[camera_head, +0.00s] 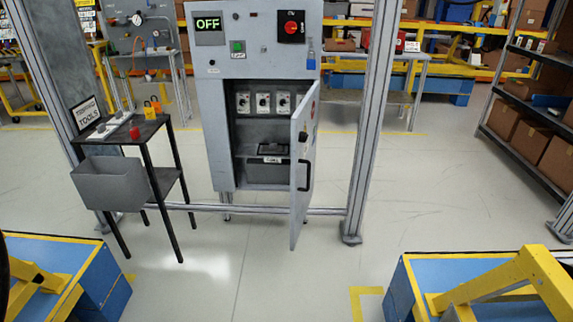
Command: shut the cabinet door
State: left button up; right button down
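The grey cabinet (211,120) stands upright in the middle of the head view. Its door (304,165) is hinged on the right and stands wide open, swung out toward me, seen nearly edge-on. A dark handle (306,175) is on the door. Inside the opening, breakers (262,102) sit in a row on the upper level, and a dark item with a label (273,148) lies on a shelf below. The panel above has a display reading OFF (208,23), a green button and a red rotary switch (291,27). Neither of my grippers is in view.
Metal frame posts (366,120) flank the cabinet, joined by a low rail (250,209). A small black table (145,132) with a grey bin (112,184) stands left. Blue-and-yellow structures fill both lower corners. The floor (235,275) between them is clear.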

aim_at(306, 119)
jog(key=i+l+u, duration=0.15)
jog(key=i+u, duration=0.2)
jog(key=i+l+u, duration=0.35)
jog(key=i, duration=0.15)
jog(key=i+l+u, duration=0.3)
jog(key=i+j, duration=0.05)
